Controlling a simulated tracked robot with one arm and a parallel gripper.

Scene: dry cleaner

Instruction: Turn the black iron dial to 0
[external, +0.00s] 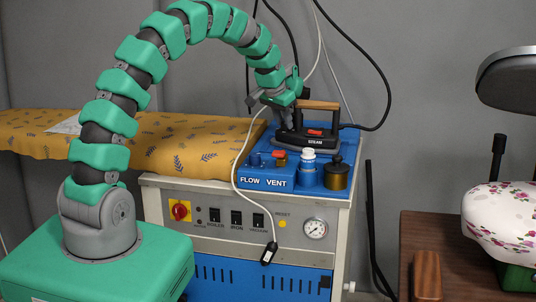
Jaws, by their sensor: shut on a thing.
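The iron (306,140), black with a wooden handle and a red button marked STEAM, stands on the blue top of the ironing unit. My gripper (282,122) reaches down from above at the left end of the iron. Its jaws are shut at the iron's dial. The fingers and wrist hide the black dial, so its pointer and number cannot be read.
A yellow padded board (185,145) lies left, under my arm.

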